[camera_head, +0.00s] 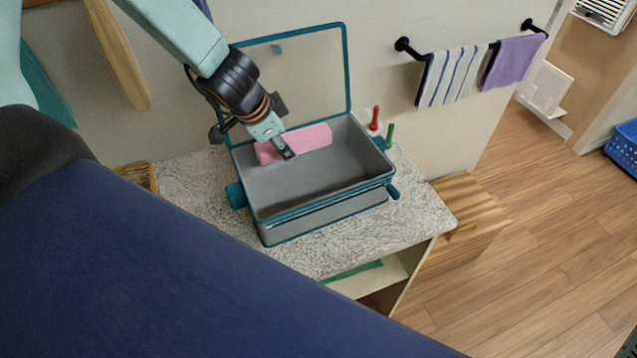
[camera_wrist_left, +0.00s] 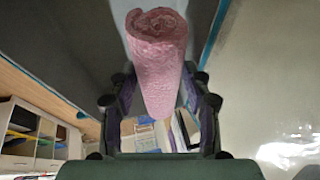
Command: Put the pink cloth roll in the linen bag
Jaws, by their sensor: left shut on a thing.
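The pink cloth roll (camera_head: 308,138) lies lengthwise along the back wall of an open grey box-like bag with teal trim (camera_head: 330,185), which I take to be the linen bag. Its teal-framed flap stands up at the back. My left gripper (camera_head: 285,150) reaches down from the upper left and is shut on the roll. In the left wrist view the roll (camera_wrist_left: 157,60) sits between the fingers (camera_wrist_left: 158,110), its spiral end toward the top. I cannot tell whether the roll touches the bag's floor. My right gripper is not in view.
The bag stands on a speckled counter (camera_head: 420,215). A red peg (camera_head: 375,118) and a green peg (camera_head: 389,135) stand at its back right. A striped towel (camera_head: 453,78) and a purple towel (camera_head: 513,60) hang on a wall rail. A wicker basket (camera_head: 140,177) is at left.

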